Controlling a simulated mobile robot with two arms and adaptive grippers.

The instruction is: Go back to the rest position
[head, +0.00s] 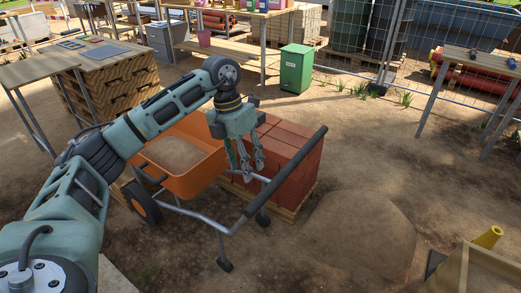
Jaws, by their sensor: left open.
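My left arm comes in from the left and reaches over an orange wheelbarrow (185,180). The left gripper (253,176) points down with its fingers apart and nothing visible between them. It hangs near the wheelbarrow's handles (232,228) and in front of a stack of red blocks (298,150). From this view I cannot tell whether the fingers touch anything. My right gripper is not in view.
The wheelbarrow holds sand-coloured material. A green bin (296,70), a wooden workbench (232,12) and pallets (112,84) stand behind. A side table (482,60) is at right. A dirt mound (358,232) lies front right. Open ground (400,135) lies between.

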